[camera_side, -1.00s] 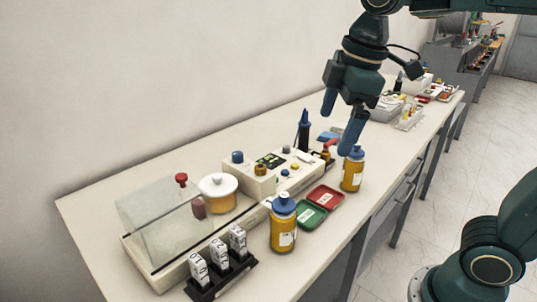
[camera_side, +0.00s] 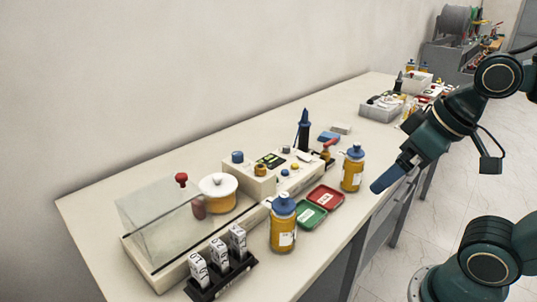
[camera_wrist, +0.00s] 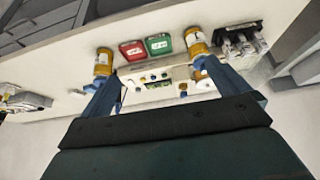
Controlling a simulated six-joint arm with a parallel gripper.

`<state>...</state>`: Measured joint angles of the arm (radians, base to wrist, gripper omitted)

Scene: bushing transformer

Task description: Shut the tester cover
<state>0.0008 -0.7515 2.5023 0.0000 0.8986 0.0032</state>
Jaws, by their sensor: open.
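The tester (camera_side: 285,178) is a cream unit with a button panel at its right; the panel also shows in the wrist view (camera_wrist: 158,78). Its clear cover (camera_side: 155,222) stands over the left part of the base. A red knob (camera_side: 181,178) shows at the cover's upper edge. A white pot with an orange band (camera_side: 218,192) stands at the cover's right end and looks at least partly uncovered. My gripper (camera_side: 393,178) is open and empty, past the bench's front edge and apart from the cover. Its two fingers spread apart in the wrist view (camera_wrist: 160,72).
Two amber bottles with blue caps (camera_side: 283,225) (camera_side: 352,170) stand near the front edge. Green (camera_side: 310,215) and red (camera_side: 326,197) trays lie between them. A black rack with white numbered blocks (camera_side: 220,278) stands before the cover. A blue pointed object (camera_side: 304,130) stands behind the tester.

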